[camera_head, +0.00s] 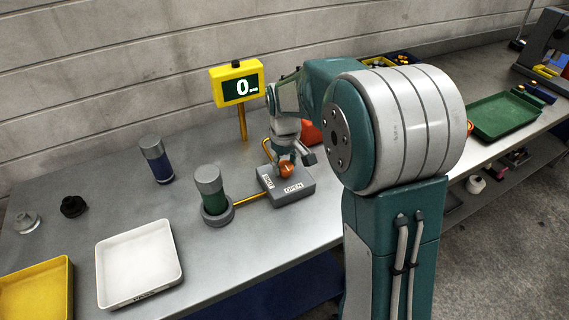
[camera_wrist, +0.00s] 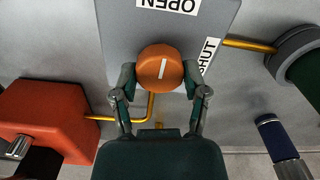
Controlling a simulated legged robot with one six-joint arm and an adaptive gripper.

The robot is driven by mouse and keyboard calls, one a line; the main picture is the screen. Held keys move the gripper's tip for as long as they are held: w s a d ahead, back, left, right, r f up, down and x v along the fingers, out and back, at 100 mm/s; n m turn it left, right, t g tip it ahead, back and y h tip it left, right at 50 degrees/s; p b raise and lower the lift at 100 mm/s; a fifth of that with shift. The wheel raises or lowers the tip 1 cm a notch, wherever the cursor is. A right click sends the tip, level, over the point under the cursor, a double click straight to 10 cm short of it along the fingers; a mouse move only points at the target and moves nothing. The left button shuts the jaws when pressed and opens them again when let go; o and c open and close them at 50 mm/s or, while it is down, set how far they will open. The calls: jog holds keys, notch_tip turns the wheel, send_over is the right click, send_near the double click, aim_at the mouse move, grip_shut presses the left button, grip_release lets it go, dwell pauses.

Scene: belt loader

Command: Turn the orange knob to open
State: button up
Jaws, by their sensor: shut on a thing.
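The orange knob (camera_wrist: 160,68) is round with a white line on its face, on a grey box (camera_wrist: 120,38) with OPEN (camera_wrist: 168,4) and SHUT (camera_wrist: 208,55) labels. In the wrist view the white line is slightly tilted from upright in the picture. My gripper (camera_wrist: 160,82) has its two fingers on either side of the knob and is shut on it. In the head view the knob (camera_head: 286,170) shows under my gripper (camera_head: 290,163), partly covered by the fingers. The box (camera_head: 290,190) stands on the bench.
A yellow display (camera_head: 236,83) reading 0 stands behind the box. A green cylinder in a grey base (camera_head: 214,193) joins the box by a yellow pipe (camera_head: 250,199). A blue cylinder (camera_head: 157,160), white tray (camera_head: 139,264) and yellow tray (camera_head: 38,292) are at left.

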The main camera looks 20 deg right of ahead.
aim_at(285, 165)
jog(key=shift+s+f, duration=0.15)
jog(key=shift+s, duration=0.05)
dwell(0.4)
jog(key=o, duration=1.1)
jog(key=shift+o, duration=0.2)
jog(key=shift+w, duration=0.1)
jog(key=shift+r, duration=0.25)
notch_tip(285, 165, up, 12)
jog(key=shift+f, duration=0.2)
